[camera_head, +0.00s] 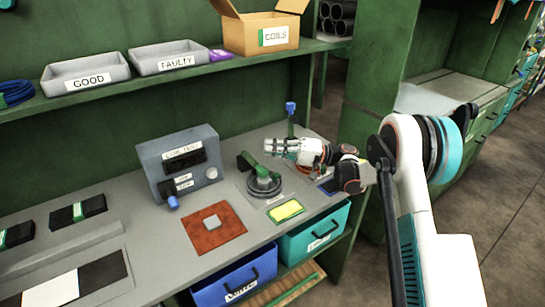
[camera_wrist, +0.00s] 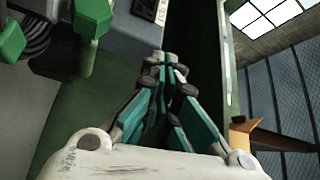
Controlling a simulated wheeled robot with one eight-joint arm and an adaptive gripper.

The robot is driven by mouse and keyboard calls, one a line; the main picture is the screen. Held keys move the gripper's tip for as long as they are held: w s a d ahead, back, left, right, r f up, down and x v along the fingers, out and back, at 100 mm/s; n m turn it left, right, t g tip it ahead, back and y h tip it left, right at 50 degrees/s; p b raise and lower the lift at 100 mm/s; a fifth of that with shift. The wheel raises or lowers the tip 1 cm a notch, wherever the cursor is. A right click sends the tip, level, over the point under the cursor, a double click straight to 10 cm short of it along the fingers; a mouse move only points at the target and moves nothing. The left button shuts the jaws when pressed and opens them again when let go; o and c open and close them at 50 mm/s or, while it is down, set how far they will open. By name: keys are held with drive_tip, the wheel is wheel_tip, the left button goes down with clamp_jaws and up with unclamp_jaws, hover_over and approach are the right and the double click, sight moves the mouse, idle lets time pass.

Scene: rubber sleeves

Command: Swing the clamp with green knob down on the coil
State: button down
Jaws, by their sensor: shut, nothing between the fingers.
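The coil (camera_head: 264,185) is a dark ring lying flat on a plate on the grey bench. The clamp with green parts (camera_head: 246,161) stands at the coil's back left edge; its exact angle is hard to tell. In the wrist view, bright green clamp parts (camera_wrist: 93,17) show at the upper left, with the dark ribbed coil (camera_wrist: 36,42) beside them. My gripper (camera_head: 270,146) reaches in from the right, above and behind the coil, its fingers pointing left towards the clamp. It also shows in the wrist view (camera_wrist: 165,62), shut and empty, with the green parts off to its left.
A grey tester box (camera_head: 180,163) stands left of the coil. A blue-knobbed lever (camera_head: 290,108) rises behind my gripper. A red mat (camera_head: 212,228) and a yellow pad (camera_head: 286,210) lie in front. A shelf with trays (camera_head: 85,72) and a cardboard box (camera_head: 262,33) runs above.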

wheel_tip(320, 180, up, 6)
drive_tip(key=shift+f, duration=0.1)
idle(0.4)
drive_tip(key=s+d+r+m+t+h, duration=0.2)
drive_tip(key=s+r+h, duration=0.1)
drive_tip(key=s+h, duration=0.3)
drive_tip(key=s+d+r+m+t+h, duration=0.2)
drive_tip(key=s+d+r+t+h, duration=0.1)
drive_tip(key=s, duration=0.5)
drive_tip(key=s+d+f+t+h, duration=0.1)
drive_tip(key=s+d+f+h, duration=0.1)
drive_tip(key=s+d, duration=0.4)
drive_tip(key=s+d+f+t+h, duration=0.1)
drive_tip(key=s+d+f+h, duration=0.1)
drive_tip(key=s+d+h, duration=0.3)
drive_tip(key=s+d+f+t+h, duration=0.1)
drive_tip(key=s+d+h, duration=0.3)
drive_tip(key=s+d, duration=0.4)
drive_tip(key=s+f, duration=0.1)
drive_tip(key=s, duration=0.3)
drive_tip(key=shift+s+f, duration=0.2)
drive_tip(key=shift+s, duration=0.05)
drive_tip(key=shift+t, duration=0.3)
